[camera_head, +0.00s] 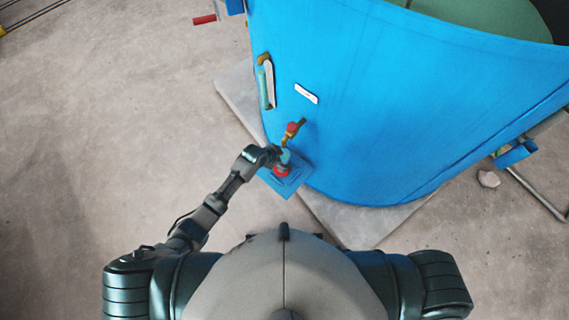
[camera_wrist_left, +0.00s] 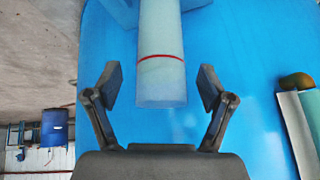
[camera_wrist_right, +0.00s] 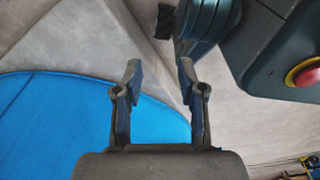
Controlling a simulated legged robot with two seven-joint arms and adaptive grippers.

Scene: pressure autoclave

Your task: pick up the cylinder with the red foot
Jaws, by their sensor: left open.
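In the left wrist view the cylinder (camera_wrist_left: 161,80) has a thin red ring and lies between the fingers, with a gap on both sides. My left gripper (camera_head: 276,153) is open beside the cylinder's upper part, and its fingers (camera_wrist_left: 160,88) also show in the left wrist view. My right gripper (camera_wrist_right: 158,75) is open and empty in the right wrist view. It is hidden in the head view.
The large blue tank (camera_head: 390,110) rises right behind the shelf. A red-handled valve (camera_head: 291,129) sticks out just above the cylinder. A gauge tube (camera_head: 267,83) and a white label (camera_head: 306,93) are on the tank wall. The floor (camera_head: 110,130) at left is clear.

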